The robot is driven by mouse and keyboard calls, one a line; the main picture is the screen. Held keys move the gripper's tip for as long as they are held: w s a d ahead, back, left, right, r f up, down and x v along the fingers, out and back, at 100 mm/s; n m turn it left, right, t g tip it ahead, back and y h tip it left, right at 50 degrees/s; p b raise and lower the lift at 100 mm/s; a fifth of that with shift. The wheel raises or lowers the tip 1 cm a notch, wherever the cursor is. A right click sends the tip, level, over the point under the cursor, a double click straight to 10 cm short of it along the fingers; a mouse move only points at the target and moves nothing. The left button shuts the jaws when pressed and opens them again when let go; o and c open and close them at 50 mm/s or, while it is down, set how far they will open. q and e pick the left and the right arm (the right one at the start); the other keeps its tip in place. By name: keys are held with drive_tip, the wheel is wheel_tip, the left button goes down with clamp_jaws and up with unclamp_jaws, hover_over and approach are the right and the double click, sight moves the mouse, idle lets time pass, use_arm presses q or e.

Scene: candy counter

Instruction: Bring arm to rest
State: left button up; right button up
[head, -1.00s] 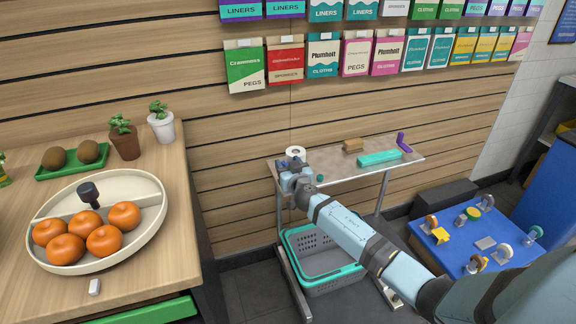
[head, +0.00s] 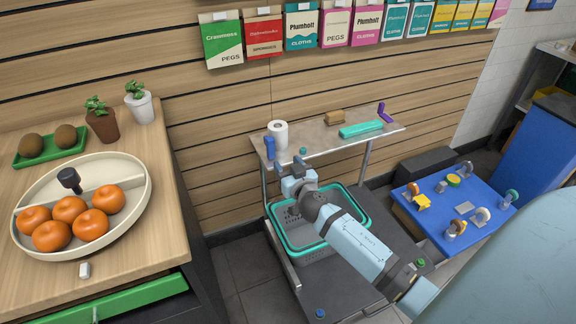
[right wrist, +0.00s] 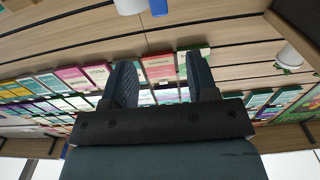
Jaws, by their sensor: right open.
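My right arm reaches in from the lower right in the head view. Its gripper (head: 290,177) is in front of the small metal table, close to the table's front edge and above the teal-rimmed basket. In the right wrist view the two dark fingers (right wrist: 161,78) stand wide apart with nothing between them. Behind them are the hanging packets (right wrist: 160,68) on the slatted wall. My left gripper is not in view.
The metal table (head: 318,138) bears a white roll (head: 278,135), a blue item (head: 270,148) and a teal bar (head: 361,129). The basket (head: 345,206) stands below. A blue-topped box (head: 435,210) is at right. A wooden counter (head: 150,235) with an orange-filled dish (head: 140,205) is at left.

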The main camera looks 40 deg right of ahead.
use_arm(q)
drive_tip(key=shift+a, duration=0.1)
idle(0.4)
use_arm(e)
drive_tip(key=s+a+n+g+y, duration=0.45)
drive_tip(key=s+a+y, duration=0.45)
drive_tip(key=s+a, duration=1.5)
use_arm(q)
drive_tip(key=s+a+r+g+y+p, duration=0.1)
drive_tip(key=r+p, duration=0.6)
drive_tip(key=p, duration=0.8)
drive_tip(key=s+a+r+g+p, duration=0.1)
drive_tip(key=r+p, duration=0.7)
drive_tip(key=p, duration=0.8)
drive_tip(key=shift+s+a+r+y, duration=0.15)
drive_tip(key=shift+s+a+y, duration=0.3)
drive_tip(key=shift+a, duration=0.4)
use_arm(e)
drive_tip(key=s+d+r+g, duration=0.1)
drive_tip(key=r, duration=0.6)
drive_tip(key=s+d+r+n+g+h, duration=0.1)
drive_tip(key=s+d+r, duration=0.1)
drive_tip(key=r, duration=0.6)
drive_tip(key=shift+s+r, duration=0.3)
drive_tip(key=shift+f, duration=0.1)
